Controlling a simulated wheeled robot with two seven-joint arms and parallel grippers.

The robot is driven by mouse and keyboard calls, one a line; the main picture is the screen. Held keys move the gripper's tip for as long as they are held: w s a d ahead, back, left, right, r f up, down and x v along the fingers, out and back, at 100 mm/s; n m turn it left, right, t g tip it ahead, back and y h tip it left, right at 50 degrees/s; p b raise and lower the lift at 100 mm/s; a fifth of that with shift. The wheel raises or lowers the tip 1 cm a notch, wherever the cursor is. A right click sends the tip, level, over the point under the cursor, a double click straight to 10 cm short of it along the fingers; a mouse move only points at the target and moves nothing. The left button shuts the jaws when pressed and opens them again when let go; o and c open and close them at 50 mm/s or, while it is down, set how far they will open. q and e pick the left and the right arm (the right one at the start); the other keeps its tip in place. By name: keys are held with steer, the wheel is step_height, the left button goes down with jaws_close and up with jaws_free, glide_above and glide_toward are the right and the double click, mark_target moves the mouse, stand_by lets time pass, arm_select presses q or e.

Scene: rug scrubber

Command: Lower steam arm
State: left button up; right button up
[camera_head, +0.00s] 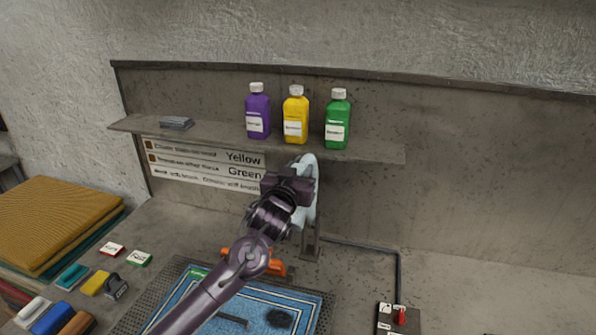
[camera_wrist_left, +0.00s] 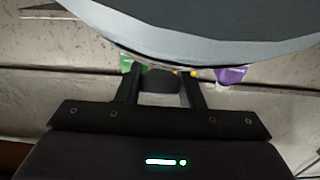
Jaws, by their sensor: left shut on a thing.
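The steam arm (camera_head: 309,172) shows in the head view as a pale, raised piece behind my left gripper, above a metal post (camera_head: 311,246) at the back of the bench. My left gripper (camera_head: 298,186) is at its near side. In the left wrist view the steam arm's pale, curved plate (camera_wrist_left: 200,32) fills the top. There my left gripper (camera_wrist_left: 161,78) is shut on a dark handle (camera_wrist_left: 161,84) just below the plate. My gripper hides part of the steam arm in the head view. My right gripper is not in view.
A blue patterned rug (camera_head: 262,308) lies below my arm, with an orange object (camera_head: 275,268) behind it. Purple (camera_head: 258,112), yellow (camera_head: 296,116) and green (camera_head: 338,120) bottles stand on a shelf (camera_head: 376,152) above. A switch box (camera_head: 398,320) sits front right.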

arm_select(q)
jaws_close()
steer(key=shift+s+f+b, duration=0.25)
steer(key=shift+f+b, duration=0.1)
steer(key=shift+b, duration=0.15)
steer(key=s+f+t+b, duration=0.1)
steer(key=s+f+b, duration=0.1)
steer(key=b, duration=0.2)
steer(key=s+a+f+t+b, duration=0.1)
steer(key=s+f+b, duration=0.2)
steer(key=b, duration=0.2)
steer(key=s+f+t+b, duration=0.2)
steer(key=s+f+b, duration=0.1)
steer(key=b, duration=0.1)
steer(key=shift+a+h, duration=0.35)
steer(key=shift+h, duration=0.05)
steer(key=s+f+b, duration=0.4)
steer(key=f, duration=0.1)
steer(key=shift+a+f, duration=0.25)
steer(key=shift+a, duration=0.1)
